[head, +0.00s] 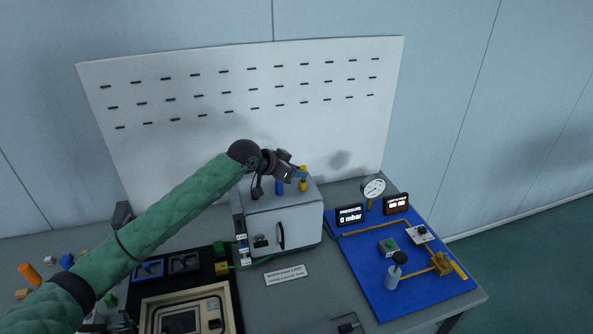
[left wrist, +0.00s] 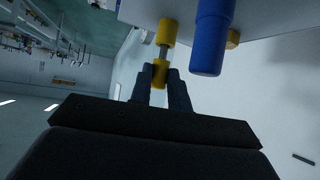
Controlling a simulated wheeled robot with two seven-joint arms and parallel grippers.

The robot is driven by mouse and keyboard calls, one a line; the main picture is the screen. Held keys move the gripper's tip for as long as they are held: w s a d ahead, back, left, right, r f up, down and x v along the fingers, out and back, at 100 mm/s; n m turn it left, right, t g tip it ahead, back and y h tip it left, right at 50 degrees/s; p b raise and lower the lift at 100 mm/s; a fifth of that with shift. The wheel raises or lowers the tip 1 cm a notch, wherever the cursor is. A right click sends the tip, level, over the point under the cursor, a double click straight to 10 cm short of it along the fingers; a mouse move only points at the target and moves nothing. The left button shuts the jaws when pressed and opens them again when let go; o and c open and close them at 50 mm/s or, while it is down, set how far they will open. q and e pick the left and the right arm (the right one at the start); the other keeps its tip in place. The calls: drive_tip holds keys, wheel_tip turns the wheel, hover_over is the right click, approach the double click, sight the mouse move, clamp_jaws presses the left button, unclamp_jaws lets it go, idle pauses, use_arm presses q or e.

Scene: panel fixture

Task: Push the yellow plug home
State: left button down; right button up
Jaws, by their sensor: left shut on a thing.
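The yellow plug (head: 303,170) is above the right part of the top of a white box (head: 285,225). In the left wrist view the plug (left wrist: 160,73) sits between the fingers of my left gripper (left wrist: 164,88), which is shut on it. A grey metal pin (left wrist: 163,52) shows between the plug and a yellow collar (left wrist: 168,31) at the box. The pin's end inside the collar is hidden. In the head view my left gripper (head: 298,172) reaches the plug from the left. My right gripper is not in view.
A blue cylinder (head: 279,187) stands close beside the plug; it also shows large in the left wrist view (left wrist: 212,40). A white slotted panel (head: 240,110) rises behind. A blue board (head: 370,275) with gauge and displays lies at right.

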use_arm(q)
drive_tip(key=shift+f, duration=0.85)
drive_tip(key=c, duration=1.2)
unclamp_jaws()
drive_tip(key=shift+c, duration=0.2)
